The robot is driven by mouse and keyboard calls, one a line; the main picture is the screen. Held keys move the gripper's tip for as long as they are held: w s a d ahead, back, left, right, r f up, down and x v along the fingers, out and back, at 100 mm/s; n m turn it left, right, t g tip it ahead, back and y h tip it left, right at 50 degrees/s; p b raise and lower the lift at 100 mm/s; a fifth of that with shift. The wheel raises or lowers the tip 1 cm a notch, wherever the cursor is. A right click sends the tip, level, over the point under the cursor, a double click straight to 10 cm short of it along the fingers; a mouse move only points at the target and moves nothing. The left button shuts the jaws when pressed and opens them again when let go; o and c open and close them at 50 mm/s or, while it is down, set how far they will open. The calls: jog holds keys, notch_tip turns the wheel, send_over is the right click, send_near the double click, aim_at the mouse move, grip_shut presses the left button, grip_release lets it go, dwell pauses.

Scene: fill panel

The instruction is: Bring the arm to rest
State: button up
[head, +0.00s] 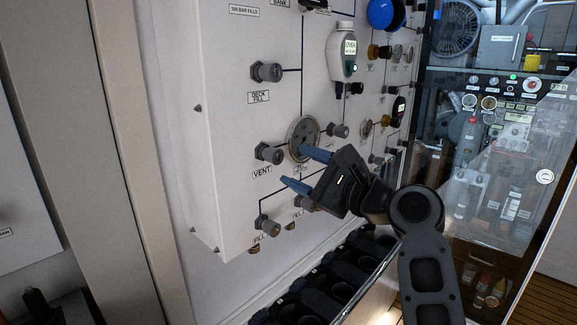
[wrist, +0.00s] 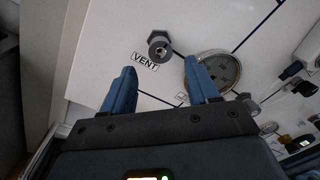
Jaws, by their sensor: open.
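My gripper (head: 306,171) is in front of the lower part of the white fill panel (head: 225,140) in the head view. Its two blue fingers are spread apart with nothing between them. In the wrist view my gripper (wrist: 161,92) points at the panel, below the VENT knob (wrist: 159,47). The right finger overlaps part of a round gauge (wrist: 222,70). In the head view the VENT knob (head: 270,153) is left of the fingers, and the gauge (head: 303,138) is just behind the upper finger. I cannot tell whether a finger touches the panel.
A row of black holders (head: 330,285) runs below the panel. A handheld meter (head: 342,52) hangs higher on the panel. A clear-fronted cabinet (head: 490,150) with gauges and machinery stands at right. Other knobs, such as the DECK FILL knob (head: 266,72), stick out from the panel.

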jog(key=shift+v, duration=1.1)
